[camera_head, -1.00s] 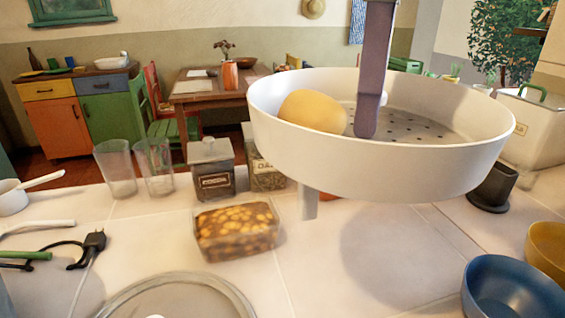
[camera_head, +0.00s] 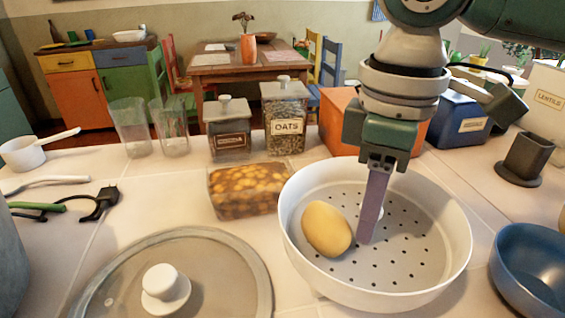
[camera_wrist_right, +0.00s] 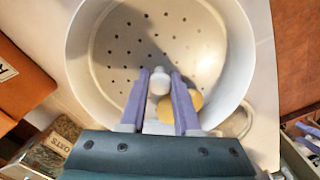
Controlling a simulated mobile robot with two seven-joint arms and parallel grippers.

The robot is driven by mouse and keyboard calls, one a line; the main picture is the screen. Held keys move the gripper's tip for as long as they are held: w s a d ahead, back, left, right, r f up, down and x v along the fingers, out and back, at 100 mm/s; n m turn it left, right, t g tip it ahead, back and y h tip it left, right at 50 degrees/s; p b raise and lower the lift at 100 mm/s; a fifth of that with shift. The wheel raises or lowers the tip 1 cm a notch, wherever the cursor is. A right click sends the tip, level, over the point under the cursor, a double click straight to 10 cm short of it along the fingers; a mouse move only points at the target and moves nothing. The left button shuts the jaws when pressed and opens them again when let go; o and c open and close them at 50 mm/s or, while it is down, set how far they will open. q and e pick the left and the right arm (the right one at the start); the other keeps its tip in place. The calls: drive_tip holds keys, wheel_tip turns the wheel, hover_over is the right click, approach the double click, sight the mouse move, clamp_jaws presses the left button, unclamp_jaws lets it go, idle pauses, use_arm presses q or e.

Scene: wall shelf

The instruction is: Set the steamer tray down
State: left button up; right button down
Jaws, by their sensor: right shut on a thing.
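The steamer tray (camera_head: 385,293) is a white round pan with holes in its floor, level at the right of centre in the head view. A yellow potato-like item (camera_head: 326,229) lies inside it, left of the middle. My right gripper (camera_head: 369,235) reaches down into the tray with purple fingers. In the wrist view the fingers (camera_wrist_right: 160,82) are shut on the tray's white central knob (camera_wrist_right: 159,80), and the potato-like item (camera_wrist_right: 186,104) is partly hidden behind one finger. The tray is low over or on the counter; I cannot tell whether its underside touches. My left gripper is not in view.
A glass lid (camera_head: 215,285) with a white knob lies left of the tray. A container of beans (camera_head: 243,190) stands close at the tray's upper left. A blue bowl (camera_head: 535,275) is to the right. Jars, including oats (camera_head: 286,115), and an orange box (camera_head: 345,110) stand behind.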

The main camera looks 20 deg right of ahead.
drive_tip(key=shift+f, duration=0.65)
drive_tip(key=c, duration=0.6)
unclamp_jaws()
drive_tip(key=shift+f, duration=0.15)
drive_tip(key=shift+c, duration=0.2)
wheel_tip(320, 180, up, 12)
drive_tip(key=shift+f+p, duration=0.25)
drive_tip(key=shift+p, duration=0.55)
drive_tip(key=shift+r, duration=0.45)
